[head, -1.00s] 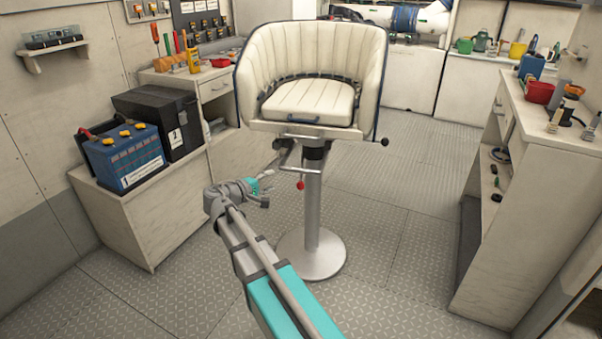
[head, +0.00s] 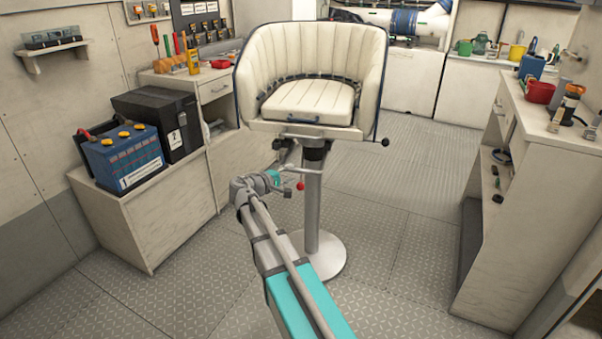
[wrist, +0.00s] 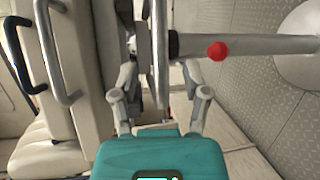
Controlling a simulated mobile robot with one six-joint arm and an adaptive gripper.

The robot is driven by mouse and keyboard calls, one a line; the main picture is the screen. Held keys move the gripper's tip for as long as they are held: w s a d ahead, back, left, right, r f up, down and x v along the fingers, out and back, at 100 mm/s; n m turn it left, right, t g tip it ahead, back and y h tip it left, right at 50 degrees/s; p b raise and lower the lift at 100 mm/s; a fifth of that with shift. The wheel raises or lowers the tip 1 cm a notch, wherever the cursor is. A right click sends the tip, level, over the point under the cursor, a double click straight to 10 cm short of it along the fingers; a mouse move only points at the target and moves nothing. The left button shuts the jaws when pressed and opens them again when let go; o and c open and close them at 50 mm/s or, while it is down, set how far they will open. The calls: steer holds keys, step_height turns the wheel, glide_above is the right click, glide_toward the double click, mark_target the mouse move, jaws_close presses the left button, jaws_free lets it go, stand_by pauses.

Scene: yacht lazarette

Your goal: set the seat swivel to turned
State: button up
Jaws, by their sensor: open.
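The cream seat (head: 310,101) stands on a grey pedestal (head: 312,210) with a round base and faces roughly toward me. A lever with a black knob (head: 385,142) sticks out to the right under the seat. A red knob (head: 300,186) is lower, by the pedestal; it shows in the wrist view (wrist: 217,50) beyond my right finger. My gripper (head: 284,182) is open under the seat's left front, left of the pedestal. In the wrist view, a grey bar or plate lies between my gripper's (wrist: 158,72) spread fingers; I cannot tell whether they touch it.
A blue battery (head: 122,158) and a black case (head: 160,122) stand on the low cabinet (head: 150,215) at left. A counter (head: 540,130) with cups and tools runs along the right. The plated floor (head: 400,185) around the pedestal is clear.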

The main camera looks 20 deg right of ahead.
mark_target(297, 171)
steer(key=shift+b+x, duration=0.35)
steer(key=shift+x, duration=2.3)
jaws_close()
steer(key=shift+d, duration=0.15)
